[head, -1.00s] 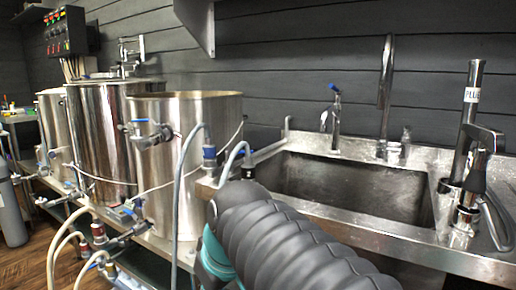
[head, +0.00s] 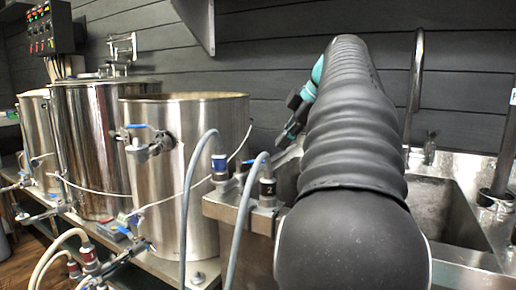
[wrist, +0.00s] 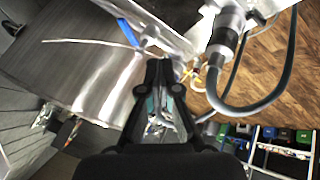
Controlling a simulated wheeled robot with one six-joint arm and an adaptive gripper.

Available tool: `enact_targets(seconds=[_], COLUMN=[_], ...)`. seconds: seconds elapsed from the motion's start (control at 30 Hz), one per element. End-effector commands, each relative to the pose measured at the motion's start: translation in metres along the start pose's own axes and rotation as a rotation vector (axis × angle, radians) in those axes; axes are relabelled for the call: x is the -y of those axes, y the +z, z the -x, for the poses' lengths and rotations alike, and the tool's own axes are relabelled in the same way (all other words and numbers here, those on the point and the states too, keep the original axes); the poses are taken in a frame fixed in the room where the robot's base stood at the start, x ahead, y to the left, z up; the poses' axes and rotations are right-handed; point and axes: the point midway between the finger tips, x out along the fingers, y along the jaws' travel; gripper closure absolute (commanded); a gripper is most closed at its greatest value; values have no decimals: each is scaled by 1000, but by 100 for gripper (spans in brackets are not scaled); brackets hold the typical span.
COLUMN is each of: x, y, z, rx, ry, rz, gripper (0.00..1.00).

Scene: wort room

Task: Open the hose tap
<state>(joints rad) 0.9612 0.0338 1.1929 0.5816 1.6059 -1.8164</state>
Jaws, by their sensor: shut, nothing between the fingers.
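A blue lever (wrist: 128,33) on a pale metal fitting shows at the top of the wrist view. It lies beyond my gripper's tips and a little to the left, and I cannot tell whether they touch. I cannot tell for sure that this is the hose tap. A metal hose coupling (wrist: 226,35) with a grey hose is to its right. My gripper (wrist: 160,64) is shut and empty. In the head view my gripper (head: 287,133) shows small and dark left of my arm, behind the hose couplings. The blue-topped sink tap seen earlier is hidden behind my arm.
Steel kettles (head: 205,125) stand left, with a blue-handled valve (head: 137,127) on the nearest. Grey hoses with couplings (head: 267,187) rise at the bench corner. The sink (head: 435,205) and tall spout (head: 415,85) are right of my arm. The dark wall is behind.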

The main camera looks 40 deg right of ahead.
Motion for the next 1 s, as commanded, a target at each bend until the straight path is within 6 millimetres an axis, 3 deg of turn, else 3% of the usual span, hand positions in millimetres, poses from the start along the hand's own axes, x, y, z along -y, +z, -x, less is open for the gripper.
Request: enact_targets(seconds=[0.5,0.7,1.0], x=[1,-25,-35], y=[3,2,2], z=[-91,-102,-109], rx=[3,4,4], ry=[1,1,2], rz=[-7,-6,-6], gripper=[100,100,100])
